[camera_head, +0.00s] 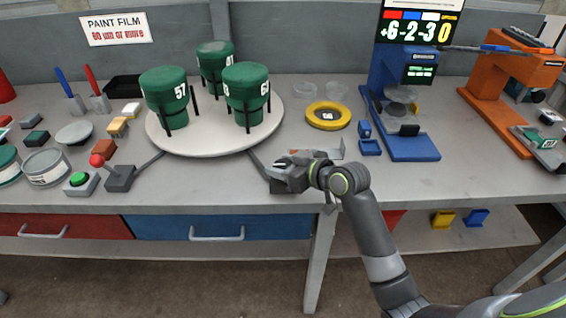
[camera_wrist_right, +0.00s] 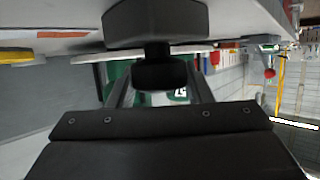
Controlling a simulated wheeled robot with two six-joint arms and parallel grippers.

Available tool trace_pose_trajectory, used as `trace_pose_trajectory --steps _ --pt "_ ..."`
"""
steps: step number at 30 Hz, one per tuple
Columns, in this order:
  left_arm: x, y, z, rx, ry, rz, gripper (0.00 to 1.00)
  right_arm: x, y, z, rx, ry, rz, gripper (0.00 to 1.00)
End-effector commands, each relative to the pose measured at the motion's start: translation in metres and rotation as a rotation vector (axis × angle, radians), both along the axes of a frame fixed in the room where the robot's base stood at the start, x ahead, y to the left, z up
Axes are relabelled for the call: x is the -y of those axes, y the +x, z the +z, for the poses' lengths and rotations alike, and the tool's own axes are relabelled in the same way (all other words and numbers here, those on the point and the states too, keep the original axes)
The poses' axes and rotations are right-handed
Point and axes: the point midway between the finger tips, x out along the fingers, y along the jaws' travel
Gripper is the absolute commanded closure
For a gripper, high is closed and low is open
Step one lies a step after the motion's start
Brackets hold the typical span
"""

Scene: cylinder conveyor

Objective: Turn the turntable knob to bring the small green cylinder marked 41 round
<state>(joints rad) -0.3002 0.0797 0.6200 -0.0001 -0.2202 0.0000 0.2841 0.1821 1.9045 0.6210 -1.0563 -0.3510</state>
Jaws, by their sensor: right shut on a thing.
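The white round turntable (camera_head: 200,145) stands mid-table with three green cylinders on it. The cylinder marked 57 (camera_head: 165,88) is front left and the one marked 64 (camera_head: 246,85) is front right. The third cylinder (camera_head: 214,58) is at the back; its mark is turned to the right and partly edge-on, seemingly 41. My right gripper (camera_head: 279,168) is at the turntable's front right, shut on the dark knob (camera_wrist_right: 160,74). The knob sits on a dark base block (camera_wrist_right: 155,22); in the head view my gripper mostly hides it. My left gripper is not in view.
A blue stand (camera_head: 405,145) and an orange stand (camera_head: 500,120) are farther right.

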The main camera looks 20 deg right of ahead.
Motion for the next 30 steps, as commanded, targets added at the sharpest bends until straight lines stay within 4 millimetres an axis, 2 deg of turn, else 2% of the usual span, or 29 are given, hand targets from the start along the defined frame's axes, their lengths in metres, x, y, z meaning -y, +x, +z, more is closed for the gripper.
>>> trace_pose_trajectory --steps 3,4,9,20,25,30 --pt "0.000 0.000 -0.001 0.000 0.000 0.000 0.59 0.000 0.000 0.000 0.002 -0.001 0.002 0.77" --pt "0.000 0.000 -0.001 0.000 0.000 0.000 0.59 0.000 0.000 0.000 0.002 -0.001 0.002 0.53" --pt "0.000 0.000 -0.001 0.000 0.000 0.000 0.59 0.000 0.000 0.000 0.002 -0.001 0.002 0.33" --pt "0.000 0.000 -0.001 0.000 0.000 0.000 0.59 0.003 -0.004 0.002 0.001 -0.002 0.001 0.33" --pt "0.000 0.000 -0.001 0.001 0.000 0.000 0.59 0.014 -0.023 0.010 0.002 -0.003 0.002 0.33" --pt "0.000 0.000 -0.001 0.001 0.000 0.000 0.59 0.031 -0.052 0.024 0.003 -0.009 0.003 0.33"
